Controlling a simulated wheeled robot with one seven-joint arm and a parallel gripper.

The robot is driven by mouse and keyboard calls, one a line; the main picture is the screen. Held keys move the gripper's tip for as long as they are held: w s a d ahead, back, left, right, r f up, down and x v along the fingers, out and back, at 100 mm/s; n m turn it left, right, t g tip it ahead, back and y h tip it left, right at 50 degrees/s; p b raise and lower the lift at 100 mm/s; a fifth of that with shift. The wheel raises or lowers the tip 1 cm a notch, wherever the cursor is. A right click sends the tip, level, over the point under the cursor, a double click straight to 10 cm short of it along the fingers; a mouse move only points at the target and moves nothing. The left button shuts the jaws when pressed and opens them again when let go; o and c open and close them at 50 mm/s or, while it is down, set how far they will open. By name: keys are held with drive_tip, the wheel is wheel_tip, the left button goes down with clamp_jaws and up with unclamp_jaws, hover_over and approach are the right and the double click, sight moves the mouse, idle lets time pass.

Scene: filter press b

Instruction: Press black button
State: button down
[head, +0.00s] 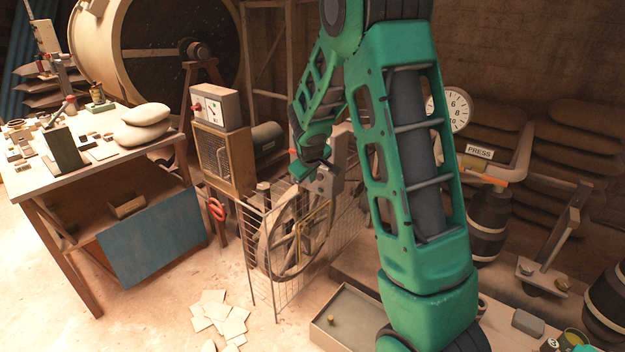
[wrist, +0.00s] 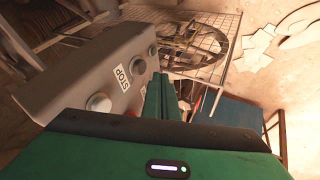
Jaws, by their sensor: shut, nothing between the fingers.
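The grey control box (wrist: 75,75) fills the upper left of the wrist view, with a STOP label (wrist: 122,77) on its face. Several round fittings show on that face, among them a large pale one (wrist: 99,102) and a smaller one (wrist: 138,66). I cannot make out a black button for certain; part of the face is hidden by my gripper. My green gripper (wrist: 160,88) is shut and empty, right beside the box face. Contact cannot be told. In the head view my gripper (head: 303,170) is at the grey box (head: 326,183).
A wire guard (head: 262,255) surrounds a spoked wheel (head: 300,235) below the box. A workbench (head: 90,155) with small items stands at the left. A meter box (head: 215,106) sits on a cabinet behind. A shallow tray (head: 345,318) lies front right of the guard.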

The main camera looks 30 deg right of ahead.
drive_tip(key=v, duration=0.7)
drive_tip(key=shift+a, duration=0.25)
drive_tip(key=shift+s+r, duration=0.1)
drive_tip(key=shift+s, duration=0.05)
idle(0.3)
drive_tip(key=s+a+r+m+g+y, duration=0.1)
drive_tip(key=s+a+m+g+y, duration=0.1)
drive_tip(key=s, duration=1.8)
drive_tip(key=s+a+r+m+g+y, duration=0.1)
drive_tip(key=s+m+g, duration=0.3)
drive_tip(key=s, duration=1.6)
drive_tip(key=m+y, duration=0.1)
drive_tip(key=m, duration=0.1)
drive_tip(key=shift+a+r+m, duration=0.3)
drive_tip(key=shift+a+r, duration=0.05)
drive_tip(key=shift+a, duration=0.05)
drive_tip(key=shift+s, duration=0.1)
